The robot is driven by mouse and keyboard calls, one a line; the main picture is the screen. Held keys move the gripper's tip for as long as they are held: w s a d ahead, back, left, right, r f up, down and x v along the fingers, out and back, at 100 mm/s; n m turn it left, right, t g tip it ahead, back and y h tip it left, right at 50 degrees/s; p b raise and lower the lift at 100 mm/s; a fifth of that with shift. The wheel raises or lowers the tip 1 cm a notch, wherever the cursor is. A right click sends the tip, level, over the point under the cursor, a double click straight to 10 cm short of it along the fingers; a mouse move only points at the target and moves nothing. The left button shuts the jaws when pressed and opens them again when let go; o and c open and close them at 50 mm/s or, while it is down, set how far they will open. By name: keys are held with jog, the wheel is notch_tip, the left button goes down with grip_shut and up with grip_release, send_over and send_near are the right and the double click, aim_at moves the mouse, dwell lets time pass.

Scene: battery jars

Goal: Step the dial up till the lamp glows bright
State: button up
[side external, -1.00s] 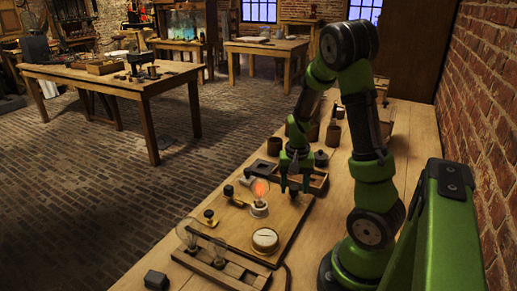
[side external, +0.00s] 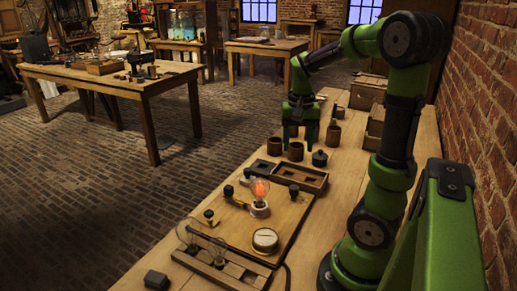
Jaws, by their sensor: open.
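The lamp (side external: 260,189) is a clear bulb with a dull orange-red glow, standing in a white socket on the wooden board. A round, pale-faced instrument (side external: 265,240) in a brass rim sits at the board's near end; its reading is too small to make out. A small dark knob (side external: 293,190) stands at the board's far right edge. I cannot tell for certain which part is the dial. My gripper (side external: 299,136) is open, fingers pointing down, beyond the board among the brown jars and away from the knob. Whether its fingers touch a jar is unclear.
Brown jars (side external: 274,146) and a dark lidded pot (side external: 319,157) stand behind the board. A divided wooden tray (side external: 300,179) and a dark block (side external: 262,168) lie between. A rack (side external: 220,264) with glass bulbs is in front. Wooden boxes (side external: 367,92) stand far right.

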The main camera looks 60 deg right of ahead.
notch_tip(320, 180, up, 2)
jog(key=shift+r, duration=0.1)
dwell(0.4)
jog(key=a+r+n+t+y, duration=0.2)
jog(key=a+n+t, duration=0.5)
jog(key=a, duration=1.7)
jog(key=shift+r+n, duration=0.6)
jog(key=shift+n, duration=0.3)
jog(key=shift+w, duration=0.1)
